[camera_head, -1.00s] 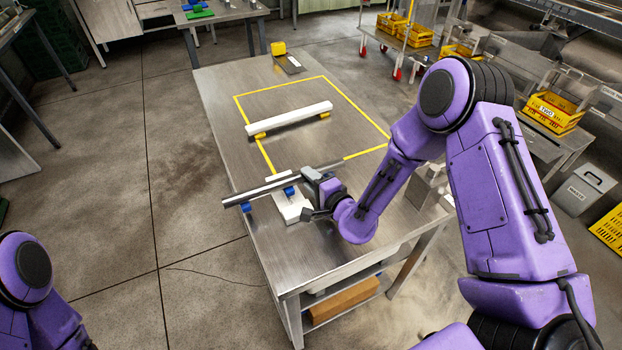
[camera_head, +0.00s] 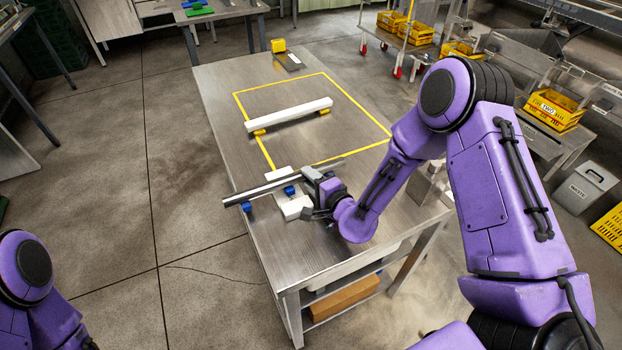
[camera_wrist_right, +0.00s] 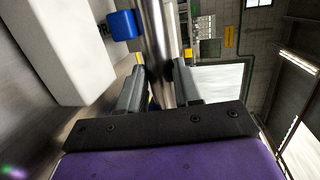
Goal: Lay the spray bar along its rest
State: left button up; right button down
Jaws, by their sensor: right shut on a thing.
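The spray bar, a long silver tube (camera_head: 257,191), lies roughly level across the near part of the steel table, its left end past the table's left edge. My right gripper (camera_head: 313,184) is shut around it right of its middle. It runs between the fingers in the right wrist view (camera_wrist_right: 158,40). Under and beside the bar is a white block (camera_head: 296,208) with blue pieces (camera_head: 290,190); one blue piece (camera_wrist_right: 122,25) is close beside the tube in the wrist view. I cannot tell whether the bar touches them. My left gripper is out of view.
A white beam (camera_head: 290,115) on yellow blocks lies inside a yellow outline (camera_head: 352,97) on the table (camera_head: 218,88). A yellow object (camera_head: 278,46) is at the far edge. The outlined area around the beam is otherwise clear.

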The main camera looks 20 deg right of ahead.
jog(key=shift+f, duration=0.25)
jog(key=c, duration=0.7)
grip_release()
jog(key=shift+s+b, duration=0.4)
jog(key=b+v, duration=0.2)
jog(key=v, duration=0.7)
jog(key=shift+s+d+r, duration=0.1)
jog(key=shift+s, duration=0.25)
